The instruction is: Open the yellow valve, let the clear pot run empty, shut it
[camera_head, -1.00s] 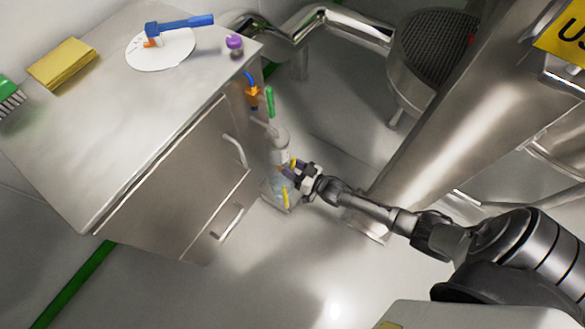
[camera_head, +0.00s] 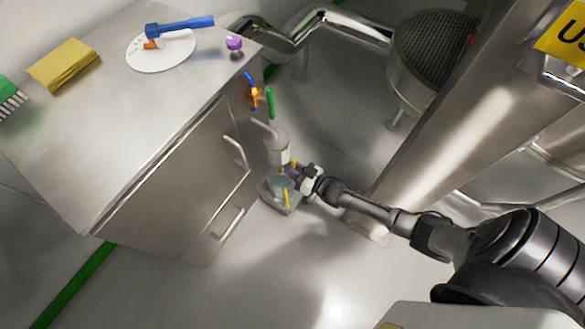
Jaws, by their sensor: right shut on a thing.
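The clear pot (camera_head: 278,150) is a small pale cylinder low beside the cabinet's right side. A small yellow piece of the yellow valve (camera_head: 293,163) shows under its right edge, at my fingertips. My right gripper (camera_head: 294,172) reaches in from the right and is shut on the yellow valve; its fingers hide most of it. A grey, partly see-through vessel (camera_head: 268,194) stands below, with a yellow strip (camera_head: 285,198) in front. The liquid level in the pot is too small to tell. My left gripper is not in view.
An orange valve with a blue lever (camera_head: 253,95) and a green handle (camera_head: 270,103) sit above the pot. A steel column (camera_head: 450,130) stands right.

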